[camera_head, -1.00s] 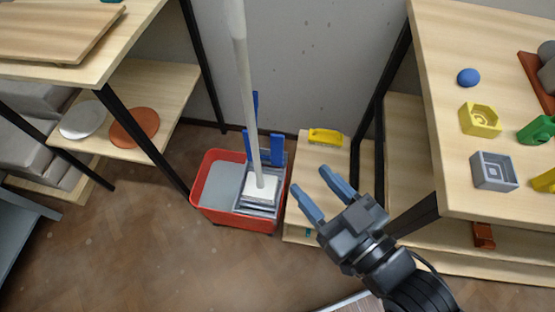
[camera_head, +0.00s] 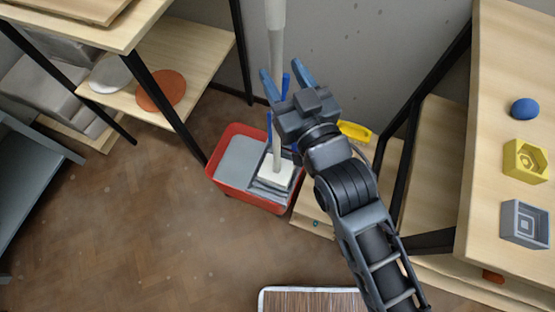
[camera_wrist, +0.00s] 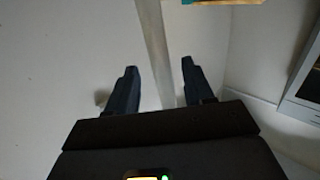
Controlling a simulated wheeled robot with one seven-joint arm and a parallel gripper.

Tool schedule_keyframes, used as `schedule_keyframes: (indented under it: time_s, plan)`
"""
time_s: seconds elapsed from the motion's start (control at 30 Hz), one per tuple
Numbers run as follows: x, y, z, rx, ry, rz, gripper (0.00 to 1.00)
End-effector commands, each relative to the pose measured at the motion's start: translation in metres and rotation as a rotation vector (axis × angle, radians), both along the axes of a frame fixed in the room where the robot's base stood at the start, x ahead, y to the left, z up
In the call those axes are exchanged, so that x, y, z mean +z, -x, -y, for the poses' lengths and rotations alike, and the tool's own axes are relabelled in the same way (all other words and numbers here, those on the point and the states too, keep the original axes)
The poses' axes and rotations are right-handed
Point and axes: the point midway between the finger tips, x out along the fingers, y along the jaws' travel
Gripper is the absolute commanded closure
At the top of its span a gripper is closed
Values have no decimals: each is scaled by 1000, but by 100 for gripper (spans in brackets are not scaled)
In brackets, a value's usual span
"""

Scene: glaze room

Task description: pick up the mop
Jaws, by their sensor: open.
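The mop's pale handle (camera_head: 276,40) stands nearly upright, its white lower end in the grey wringer of a red bucket (camera_head: 228,187). My gripper (camera_head: 281,68) is open, its two blue-grey fingers pointing up and away in the head view, level with the upper handle. In the wrist view the handle (camera_wrist: 155,45) runs down between the two open fingers (camera_wrist: 158,68), and neither finger visibly touches it. I cannot tell how deep between the fingers it lies. My gripper body hides part of the handle in the head view.
A shelf unit (camera_head: 190,62) with discs stands left of the bucket. A yellow item (camera_head: 354,132) lies behind my arm. Brown floor is open at front left.

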Motion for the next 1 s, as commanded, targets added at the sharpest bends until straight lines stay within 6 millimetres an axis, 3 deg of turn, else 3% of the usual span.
schedule_keyframes:
  time_s: [0.2,0.53,1.0]
  plan:
    - [1,-27,-13,0,1,0,48]
    - [0,-32,-15,-1,1,0,48]
    - [0,-32,-15,-1,0,0,93]
